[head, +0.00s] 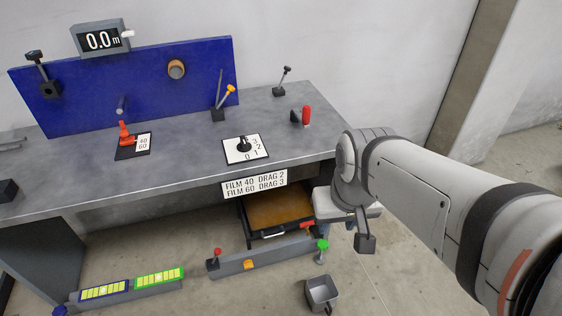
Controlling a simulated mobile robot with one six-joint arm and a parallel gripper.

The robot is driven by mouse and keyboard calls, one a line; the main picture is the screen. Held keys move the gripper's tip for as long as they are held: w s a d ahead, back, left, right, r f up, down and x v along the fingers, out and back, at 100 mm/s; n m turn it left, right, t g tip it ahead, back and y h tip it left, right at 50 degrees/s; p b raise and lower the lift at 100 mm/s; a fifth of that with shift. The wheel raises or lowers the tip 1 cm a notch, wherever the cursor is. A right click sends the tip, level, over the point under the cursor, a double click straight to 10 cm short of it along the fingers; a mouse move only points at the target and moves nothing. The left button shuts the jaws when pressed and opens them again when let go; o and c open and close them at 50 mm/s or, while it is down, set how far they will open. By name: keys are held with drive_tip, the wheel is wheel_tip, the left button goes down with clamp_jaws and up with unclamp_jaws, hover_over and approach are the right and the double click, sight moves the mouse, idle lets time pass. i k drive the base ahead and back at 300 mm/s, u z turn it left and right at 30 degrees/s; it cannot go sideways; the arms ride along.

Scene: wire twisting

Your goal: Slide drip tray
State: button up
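A shallow tray (278,208) with a brownish-orange inside sits low under the bench, between dark side rails. It looks like the drip tray. Its dark front edge has a light bar, and a red piece (307,225) lies at its right front corner. My arm reaches in from the right and bends down just right of the tray. My gripper (364,242) seems to be at the low end of the arm, where a dark block shows. It appears apart from the tray. The arm hides part of this area, and I cannot make out separate fingers.
The grey bench (190,182) carries a dial plate (246,149), a red lever (125,135) and a red-handled part (306,116). A low grey rail (262,261) with coloured knobs stands before the tray. A small grey bin (321,291) is on the floor.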

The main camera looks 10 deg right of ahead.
sight(281, 208)
drive_tip(key=u, duration=2.7)
drive_tip(key=k, duration=0.9)
drive_tip(key=z, duration=0.95)
drive_tip(key=i, duration=1)
drive_tip(key=z, duration=0.05)
